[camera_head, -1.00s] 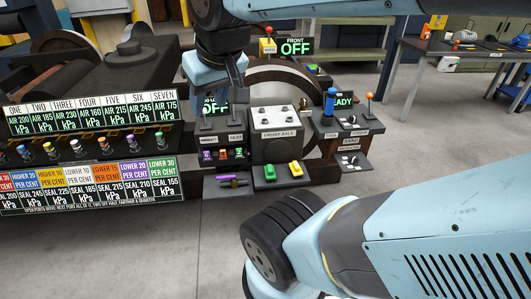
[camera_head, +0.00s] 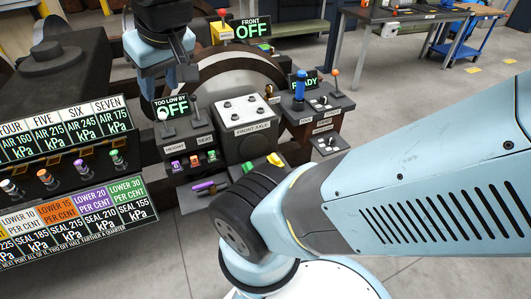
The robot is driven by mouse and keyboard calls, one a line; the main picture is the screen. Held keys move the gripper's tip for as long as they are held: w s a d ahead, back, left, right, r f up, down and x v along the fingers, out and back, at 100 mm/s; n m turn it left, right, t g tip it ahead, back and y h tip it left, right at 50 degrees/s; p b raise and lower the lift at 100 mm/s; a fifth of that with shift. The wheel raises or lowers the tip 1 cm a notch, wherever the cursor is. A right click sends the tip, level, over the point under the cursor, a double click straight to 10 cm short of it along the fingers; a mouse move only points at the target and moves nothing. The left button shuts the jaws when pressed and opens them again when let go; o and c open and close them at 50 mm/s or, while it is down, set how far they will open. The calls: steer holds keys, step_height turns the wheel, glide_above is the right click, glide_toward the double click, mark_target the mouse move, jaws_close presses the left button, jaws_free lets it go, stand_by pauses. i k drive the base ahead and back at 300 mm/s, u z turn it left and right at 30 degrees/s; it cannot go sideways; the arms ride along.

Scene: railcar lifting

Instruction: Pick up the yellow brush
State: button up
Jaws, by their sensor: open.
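A small yellow piece (camera_head: 275,159) shows on the low ledge in front of the front axle console (camera_head: 247,120), partly hidden behind my arm. I cannot tell for sure whether it is the yellow brush. A green piece (camera_head: 249,167) is beside it on its left, also partly covered. My gripper (camera_head: 167,82) hangs at the upper left, in front of the dark machinery, above and left of the yellow piece and apart from it. It is open and appears empty; its fingertips are hard to make out.
A purple-handled tool (camera_head: 204,186) lies on the ledge to the left. A control box (camera_head: 312,112) with a blue handle stands at right. Pressure signs (camera_head: 100,210) fill the left. A workbench (camera_head: 395,14) with tools stands at the back right. The floor between is clear.

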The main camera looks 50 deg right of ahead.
mark_target(273, 158)
steer(key=u, duration=1.3)
steer(key=i, duration=0.1)
steer(key=z, duration=2.85)
steer(key=i, duration=0.45)
steer(key=u, duration=0.25)
steer(key=k, duration=0.45)
steer(key=z, duration=0.15)
